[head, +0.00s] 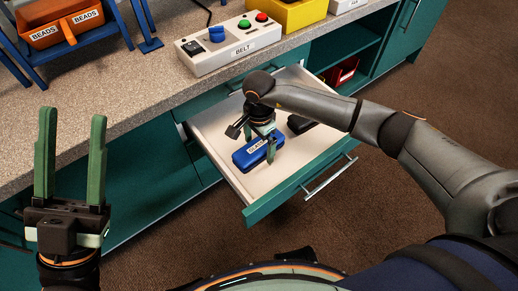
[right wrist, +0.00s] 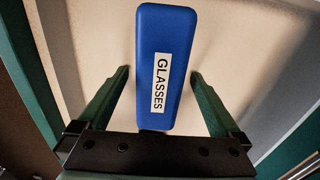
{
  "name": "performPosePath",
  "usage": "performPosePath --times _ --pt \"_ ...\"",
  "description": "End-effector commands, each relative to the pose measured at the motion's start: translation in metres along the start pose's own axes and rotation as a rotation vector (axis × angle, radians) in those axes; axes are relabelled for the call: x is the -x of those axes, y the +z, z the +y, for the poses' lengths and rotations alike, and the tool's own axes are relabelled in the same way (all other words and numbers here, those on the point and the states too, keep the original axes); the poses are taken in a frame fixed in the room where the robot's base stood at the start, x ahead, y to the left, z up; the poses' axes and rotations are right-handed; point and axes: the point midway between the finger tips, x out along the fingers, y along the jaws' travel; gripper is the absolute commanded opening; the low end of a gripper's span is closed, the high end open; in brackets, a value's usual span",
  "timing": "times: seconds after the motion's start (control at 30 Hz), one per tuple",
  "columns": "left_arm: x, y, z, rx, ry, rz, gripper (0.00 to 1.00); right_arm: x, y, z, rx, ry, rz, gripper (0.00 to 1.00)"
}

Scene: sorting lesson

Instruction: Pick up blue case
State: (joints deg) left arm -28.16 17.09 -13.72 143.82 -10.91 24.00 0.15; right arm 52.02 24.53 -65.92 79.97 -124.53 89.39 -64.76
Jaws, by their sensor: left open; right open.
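The blue case (head: 250,155) lies in the open drawer (head: 222,122). In the right wrist view the blue case (right wrist: 179,40) has a white label reading GLASSES and lies lengthwise between the fingers. My right gripper (head: 262,148) reaches down into the drawer over the case. In the right wrist view my right gripper (right wrist: 160,95) is open, with one finger on each side of the case and gaps showing at both sides. My left gripper (head: 71,155) is open and empty, pointing up in front of the counter at the left.
A dark object (head: 300,124) lies in the drawer beside my right gripper, partly hidden by my arm. A control box (head: 228,45) labelled BELT stands on the counter (head: 120,95) above. An orange BEADS bin (head: 62,25) and a yellow bin (head: 300,12) stand farther back. A red item (head: 342,72) sits in an open shelf.

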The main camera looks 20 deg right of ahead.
Motion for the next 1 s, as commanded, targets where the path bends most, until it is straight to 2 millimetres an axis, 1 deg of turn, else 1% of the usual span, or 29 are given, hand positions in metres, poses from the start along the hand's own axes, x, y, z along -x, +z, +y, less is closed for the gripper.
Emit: performPosePath --times 0.07,0.87,1.0 --pt "-0.0003 -0.0003 0.0001 0.000 0.001 0.000 0.50 0.0007 0.0000 -0.0001 0.000 0.000 0.000 0.99" --pt "-0.0002 0.0000 -0.0007 -0.006 0.002 0.000 0.50 0.0010 -0.0003 0.0000 0.000 0.000 0.000 0.09" --pt "-0.0002 0.0000 -0.0008 -0.006 0.002 0.000 0.50 0.0014 -0.0003 -0.0002 0.000 -0.001 0.000 0.08"
